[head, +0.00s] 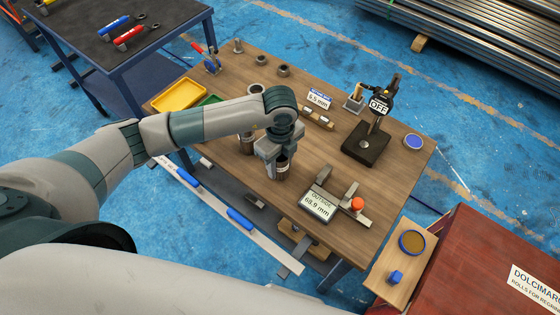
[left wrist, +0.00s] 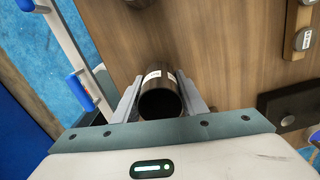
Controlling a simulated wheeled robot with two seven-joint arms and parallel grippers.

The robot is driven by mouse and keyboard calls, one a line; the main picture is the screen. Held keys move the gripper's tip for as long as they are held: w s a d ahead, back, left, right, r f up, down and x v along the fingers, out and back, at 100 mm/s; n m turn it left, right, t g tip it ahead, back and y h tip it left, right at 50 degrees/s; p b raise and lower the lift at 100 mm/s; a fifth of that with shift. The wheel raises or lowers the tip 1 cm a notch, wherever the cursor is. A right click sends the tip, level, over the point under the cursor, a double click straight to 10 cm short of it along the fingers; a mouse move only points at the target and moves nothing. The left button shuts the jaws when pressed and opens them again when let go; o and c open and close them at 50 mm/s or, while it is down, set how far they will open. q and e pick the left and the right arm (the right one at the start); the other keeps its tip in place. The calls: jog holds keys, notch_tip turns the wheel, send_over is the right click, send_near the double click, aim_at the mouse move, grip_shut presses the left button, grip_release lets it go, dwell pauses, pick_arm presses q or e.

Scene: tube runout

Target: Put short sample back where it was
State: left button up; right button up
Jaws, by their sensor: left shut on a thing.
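My left gripper (head: 281,165) is shut on a dark, short tube sample (head: 282,174) with a pale label, over the front middle of the wooden table. In the left wrist view the tube (left wrist: 160,98) sits between the two fingers (left wrist: 158,100), its open end facing the camera. I cannot tell whether its far end touches the table. Another dark tube piece (head: 246,144) stands just left of the gripper, partly hidden by my arm. My right gripper is not in view.
A caliper with an "OUTSIDE 68.9 mm" display (head: 318,203) lies right of the gripper. A black gauge stand (head: 368,145) with an "OFF" sign and a "5.5 mm" display (head: 318,99) stand behind. A yellow tray (head: 179,95) and small rings (head: 284,70) are at the back left.

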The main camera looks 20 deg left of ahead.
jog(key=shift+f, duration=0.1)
pick_arm(q)
jog(key=shift+f, duration=0.2)
jog(key=o, duration=1.3)
jog(key=shift+r, duration=0.1)
jog(key=shift+c, duration=0.2)
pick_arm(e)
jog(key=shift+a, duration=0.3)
pick_arm(q)
jog(key=shift+r, duration=0.15)
jog(key=shift+r+b, duration=0.35)
jog(key=shift+r, duration=0.15)
notch_tip(320, 180, up, 9)
jog(key=b, duration=0.2)
jog(key=shift+r+b, duration=0.15)
jog(key=shift+b, duration=0.25)
jog(key=shift+r, duration=0.85)
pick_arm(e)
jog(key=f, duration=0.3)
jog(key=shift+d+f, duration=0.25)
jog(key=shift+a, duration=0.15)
